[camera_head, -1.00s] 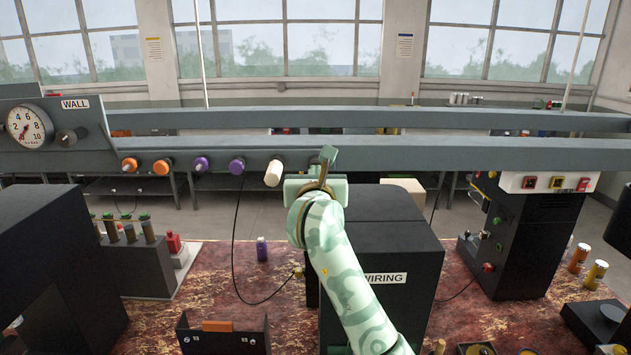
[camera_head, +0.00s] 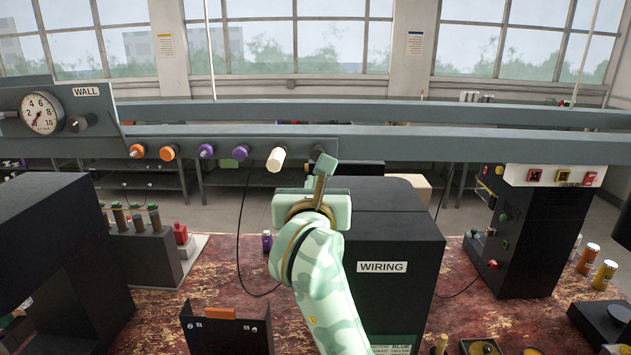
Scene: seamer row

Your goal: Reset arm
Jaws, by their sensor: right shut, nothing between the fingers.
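My right arm, pale green with a camouflage pattern, rises from the bottom centre. Its right gripper (camera_head: 323,168) points away from me, in front of the grey rail, just right of a white knob (camera_head: 276,159) and apart from it in the picture. The gripper is shut and I see nothing held in it. The wrist hides part of the black box labelled WIRING (camera_head: 382,267). My left gripper does not show.
A panel labelled WALL with a gauge (camera_head: 40,113) is at the left, beside orange (camera_head: 168,153) and purple (camera_head: 240,154) knobs. A black cabinet with coloured buttons (camera_head: 519,240) stands right. A black bracket (camera_head: 226,334) and a purple bottle (camera_head: 267,242) are on the red-brown tabletop (camera_head: 186,311).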

